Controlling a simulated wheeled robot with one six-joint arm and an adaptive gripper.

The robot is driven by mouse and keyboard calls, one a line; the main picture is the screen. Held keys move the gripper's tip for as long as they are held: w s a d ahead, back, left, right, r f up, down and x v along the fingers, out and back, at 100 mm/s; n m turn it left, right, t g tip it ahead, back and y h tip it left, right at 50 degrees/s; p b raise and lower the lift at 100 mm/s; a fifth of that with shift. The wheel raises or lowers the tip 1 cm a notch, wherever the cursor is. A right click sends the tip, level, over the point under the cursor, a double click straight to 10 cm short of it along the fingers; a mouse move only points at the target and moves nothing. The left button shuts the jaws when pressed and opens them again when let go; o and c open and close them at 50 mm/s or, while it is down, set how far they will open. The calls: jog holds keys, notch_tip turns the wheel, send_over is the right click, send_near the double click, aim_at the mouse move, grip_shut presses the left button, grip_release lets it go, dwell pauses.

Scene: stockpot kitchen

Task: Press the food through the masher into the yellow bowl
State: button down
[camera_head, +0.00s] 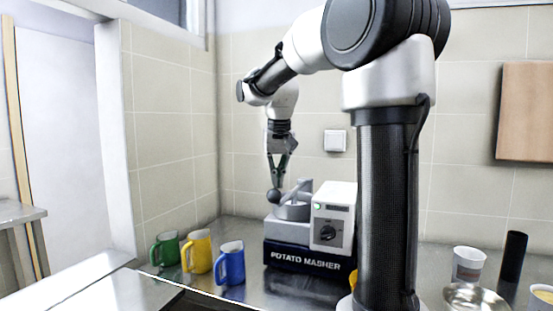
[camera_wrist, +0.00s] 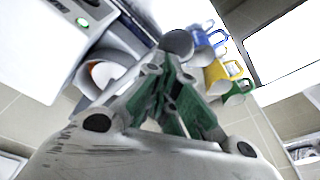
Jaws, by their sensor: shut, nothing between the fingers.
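The potato masher (camera_head: 306,262) stands on the counter, with a dark labelled base and a white control box (camera_head: 333,217) showing a green light and a dial. A grey lever with a dark round knob (camera_head: 274,196) rises at its left; the knob also shows in the wrist view (camera_wrist: 177,43). My gripper (camera_head: 276,180) points down with its fingers closed just above the knob, nothing held; whether the tips touch it I cannot tell. The wrist view shows the round hopper (camera_wrist: 84,79) with something orange-red inside. A yellow sliver (camera_head: 353,279), perhaps the bowl, shows beside my arm column, mostly hidden.
Green (camera_head: 165,248), yellow (camera_head: 198,252) and blue (camera_head: 231,263) mugs stand left of the masher. At right are a white cup (camera_head: 468,265), a black cylinder (camera_head: 513,262) and a metal bowl (camera_head: 474,299). A tiled wall is close behind the masher.

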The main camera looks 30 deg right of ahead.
notch_tip(320, 180, up, 15)
jog(key=shift+f, duration=0.2)
dwell(1.0)
jog(key=shift+f, duration=0.1)
dwell(0.5)
